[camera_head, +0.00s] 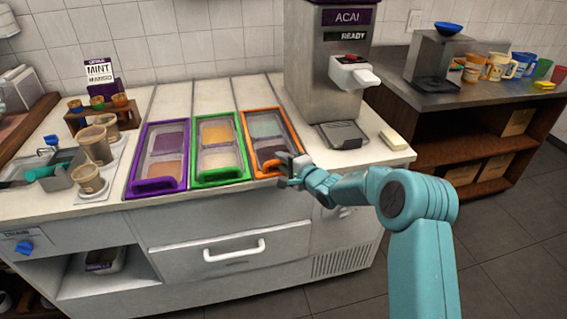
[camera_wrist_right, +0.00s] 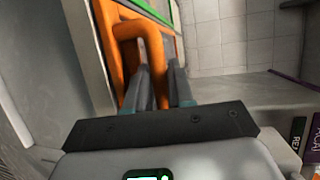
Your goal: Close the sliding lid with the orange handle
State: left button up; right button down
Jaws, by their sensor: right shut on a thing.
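The orange-framed topping well (camera_head: 266,139) is the rightmost of three in the counter. Its orange handle (camera_head: 268,170) is at the near end, partly hidden by my right gripper (camera_head: 290,166). In the right wrist view, the orange handle (camera_wrist_right: 126,32) is a loop at the fingertips of my right gripper (camera_wrist_right: 152,75), whose fingers are shut on it. Through the orange frame I see a pale green topping at the back and a darker area in front. I cannot tell how far the lid is slid. My left gripper is not in view.
The green-framed well (camera_head: 219,149) and purple-framed well (camera_head: 161,158) lie to the left. The acai machine (camera_head: 328,75) stands behind right, with a drip tray (camera_head: 342,135) and a pale block (camera_head: 392,140) near it. Cups (camera_head: 95,145) stand at the left.

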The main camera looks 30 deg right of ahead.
jog(key=shift+s+f, duration=0.1)
jog(key=shift+f, duration=0.15)
jog(key=c, duration=1.4)
grip_release()
jog(key=shift+o, duration=0.2)
jog(key=shift+s+r, duration=0.2)
jog(key=shift+r, duration=0.05)
jog(key=shift+f, duration=0.1)
jog(key=b+v, duration=0.1)
jog(key=v, duration=1.5)
